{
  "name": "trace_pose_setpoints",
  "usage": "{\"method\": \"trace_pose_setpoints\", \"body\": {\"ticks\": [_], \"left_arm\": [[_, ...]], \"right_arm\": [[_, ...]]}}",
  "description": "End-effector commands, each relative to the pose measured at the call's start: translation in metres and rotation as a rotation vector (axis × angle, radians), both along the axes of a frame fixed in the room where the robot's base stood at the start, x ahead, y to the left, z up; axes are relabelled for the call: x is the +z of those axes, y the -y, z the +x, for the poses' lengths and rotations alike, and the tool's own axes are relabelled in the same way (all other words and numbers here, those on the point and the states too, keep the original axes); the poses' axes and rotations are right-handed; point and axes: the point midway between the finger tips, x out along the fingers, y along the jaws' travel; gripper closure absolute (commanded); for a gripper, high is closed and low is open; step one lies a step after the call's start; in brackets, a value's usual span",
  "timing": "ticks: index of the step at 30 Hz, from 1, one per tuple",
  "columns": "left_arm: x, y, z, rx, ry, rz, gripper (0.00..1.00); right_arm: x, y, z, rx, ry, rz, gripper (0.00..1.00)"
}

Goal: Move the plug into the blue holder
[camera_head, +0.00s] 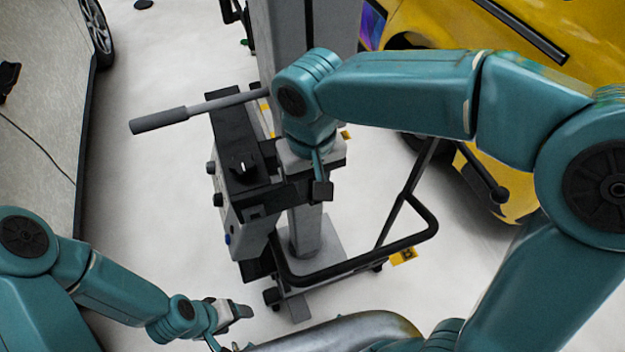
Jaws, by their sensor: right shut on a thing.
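My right gripper (321,189) hangs beside the dark machine on the wheeled cart, seen from above. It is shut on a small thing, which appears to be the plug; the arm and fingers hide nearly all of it. A small blue part (228,239) shows low on the machine's left face; I cannot tell whether it is the blue holder. My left gripper (236,311) is low in front of the cart, apart from it. Its fingers are too small to tell open from shut.
The machine (240,185) has a grey bar handle (160,119) sticking out left. A black tubular frame (350,265) juts out at right. A yellow car (430,22) stands behind right, a pale vehicle (42,110) at left. The floor (145,210) between is clear.

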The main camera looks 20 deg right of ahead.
Motion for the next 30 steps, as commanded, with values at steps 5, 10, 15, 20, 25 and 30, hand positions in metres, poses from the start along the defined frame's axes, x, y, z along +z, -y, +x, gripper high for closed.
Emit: {"method": "trace_pose_setpoints", "body": {"ticks": [5, 10, 15, 20, 25, 30], "left_arm": [[0.0009, 0.0000, 0.0000, 0.000, 0.000, 0.000, 0.31], [0.0009, 0.0000, 0.0000, 0.000, 0.000, 0.000, 0.31], [0.0018, 0.0000, -0.0001, 0.000, 0.000, 0.000, 0.31], [0.0036, 0.0000, 0.0000, 0.000, 0.000, 0.000, 0.31], [0.0037, 0.0000, 0.0000, 0.000, 0.000, 0.000, 0.31], [0.0037, 0.0000, 0.0000, 0.000, 0.000, 0.000, 0.31]], "right_arm": [[-0.0001, -0.0002, 0.0022, 0.000, 0.000, 0.000, 1.00], [-0.0001, -0.0002, 0.0022, 0.000, 0.000, 0.000, 1.00], [0.0002, -0.0003, 0.0034, 0.000, 0.000, 0.000, 1.00], [0.0004, -0.0004, 0.0069, -0.001, 0.000, 0.000, 1.00], [0.0001, -0.0004, 0.0084, -0.001, 0.000, 0.000, 1.00], [0.0001, -0.0004, 0.0083, -0.001, 0.000, 0.000, 1.00]]}}
